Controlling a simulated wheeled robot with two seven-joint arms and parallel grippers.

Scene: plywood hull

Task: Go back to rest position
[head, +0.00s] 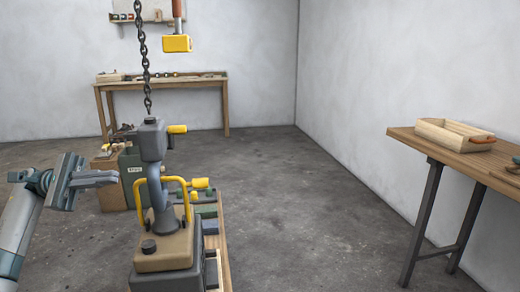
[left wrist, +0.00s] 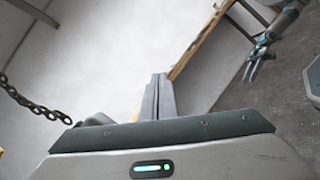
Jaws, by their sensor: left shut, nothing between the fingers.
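My left gripper (head: 104,178) is at the left of the head view, its fingers together and pointing right. It holds nothing and is apart from the grey machine with the yellow handle. In the left wrist view the closed fingers (left wrist: 158,98) stand upright in the middle with nothing between them. My right gripper (left wrist: 254,68) shows small at the upper right of the left wrist view; its finger gap is too small to judge. It does not show in the head view.
A grey machine (head: 153,145) on a tan base (head: 165,250) stands close right of my left gripper. A chain (head: 143,60) hangs above it, beside a yellow hoist control (head: 177,43). A wooden workbench (head: 410,136) carries a tray (head: 440,139) at right. The middle floor is clear.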

